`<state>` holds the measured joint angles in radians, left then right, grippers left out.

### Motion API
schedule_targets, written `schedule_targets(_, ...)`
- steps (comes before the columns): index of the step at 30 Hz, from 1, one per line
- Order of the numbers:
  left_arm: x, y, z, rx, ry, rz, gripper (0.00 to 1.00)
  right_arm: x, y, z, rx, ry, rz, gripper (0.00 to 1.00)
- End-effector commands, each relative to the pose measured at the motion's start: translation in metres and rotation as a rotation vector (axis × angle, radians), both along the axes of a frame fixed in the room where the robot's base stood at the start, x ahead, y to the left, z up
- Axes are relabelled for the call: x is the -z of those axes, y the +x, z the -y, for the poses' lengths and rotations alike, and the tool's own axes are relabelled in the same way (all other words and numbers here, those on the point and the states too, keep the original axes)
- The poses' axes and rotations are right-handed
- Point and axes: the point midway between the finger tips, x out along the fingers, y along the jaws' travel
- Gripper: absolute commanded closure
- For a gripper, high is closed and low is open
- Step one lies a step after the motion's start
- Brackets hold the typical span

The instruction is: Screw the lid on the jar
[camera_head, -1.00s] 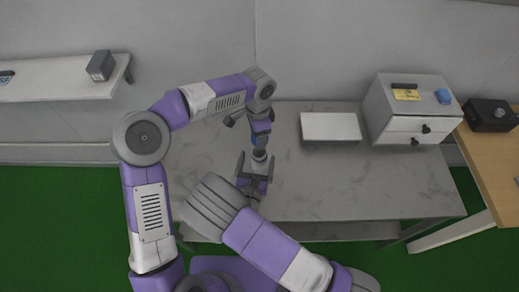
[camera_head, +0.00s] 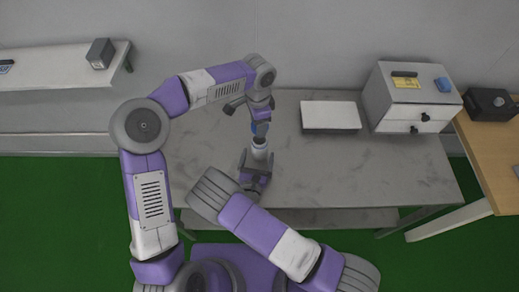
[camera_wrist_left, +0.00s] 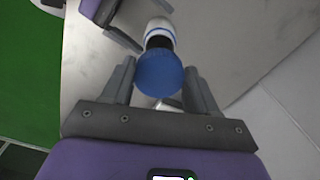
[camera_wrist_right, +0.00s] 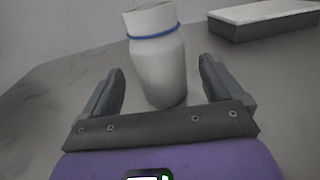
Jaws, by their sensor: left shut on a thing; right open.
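The white jar (camera_head: 259,149), with a blue ring below its mouth, stands upright on the grey table (camera_head: 360,178). It also shows in the right wrist view (camera_wrist_right: 158,66), with no lid on its top. My left gripper (camera_head: 260,122) points down above the jar and is shut on the blue lid (camera_wrist_left: 160,73). The lid is over the jar's mouth, with a dark gap showing between them in the left wrist view. My right gripper (camera_wrist_right: 160,88) is open, with its fingers on either side of the jar's body. It is low at the jar in the head view (camera_head: 258,163).
A flat white box (camera_head: 331,115) lies right of the jar. A white drawer unit (camera_head: 405,95) stands at the table's right end. A wooden table (camera_head: 490,150) with a black box (camera_head: 489,104) is beyond it.

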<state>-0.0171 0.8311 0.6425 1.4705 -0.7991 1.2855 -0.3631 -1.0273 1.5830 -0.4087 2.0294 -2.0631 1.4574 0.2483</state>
Motion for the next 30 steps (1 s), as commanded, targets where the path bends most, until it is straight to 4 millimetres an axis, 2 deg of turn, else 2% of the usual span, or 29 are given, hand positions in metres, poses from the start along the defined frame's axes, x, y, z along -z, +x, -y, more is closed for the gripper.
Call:
schedule_targets(3,0.000,0.000,0.000,0.000,0.000,0.000,0.70,-0.001,0.023,0.005,0.004,0.002,0.001,0.07)
schedule_targets(10,0.000,0.000,0.000,0.000,0.000,0.000,0.70,-0.001,0.051,0.010,0.002,0.001,0.000,0.07)
schedule_targets(15,0.000,0.000,0.000,0.000,0.000,0.000,0.70,-0.001,0.059,0.011,0.001,-0.001,0.000,0.07)
schedule_targets(23,0.000,0.000,0.000,0.000,0.000,0.000,0.70,-0.001,0.059,0.011,0.001,-0.001,0.000,0.07)
schedule_targets(30,0.000,0.000,0.000,0.000,0.000,0.000,0.70,-0.001,0.059,0.011,0.001,-0.001,0.000,0.42)
